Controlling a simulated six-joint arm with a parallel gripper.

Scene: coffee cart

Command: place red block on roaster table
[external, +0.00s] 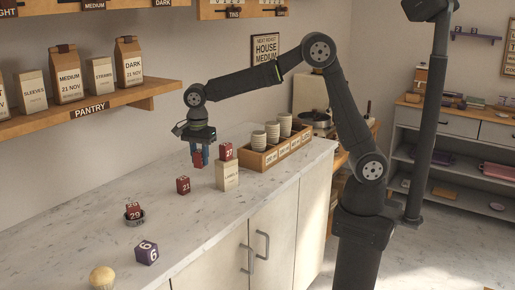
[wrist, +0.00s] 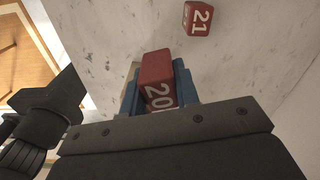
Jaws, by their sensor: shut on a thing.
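My gripper (external: 198,156) is shut on a red block (external: 197,161) and holds it above the marble counter. In the wrist view, the block (wrist: 155,68), numbered 20, is between the two blue fingers of my gripper (wrist: 158,84). Another red block (external: 183,186), numbered 21, lies on the counter below; it also shows in the wrist view (wrist: 198,18). A red block numbered 27 (external: 225,151) sits on a cream labels box (external: 227,176). I cannot tell for certain which surface is the roaster table.
A wooden crate (external: 254,161) with cup stacks stands behind the labels box. A purple block (external: 146,253) and a muffin (external: 102,277) are at the near end. The pantry shelf (external: 130,96) juts from the left wall.

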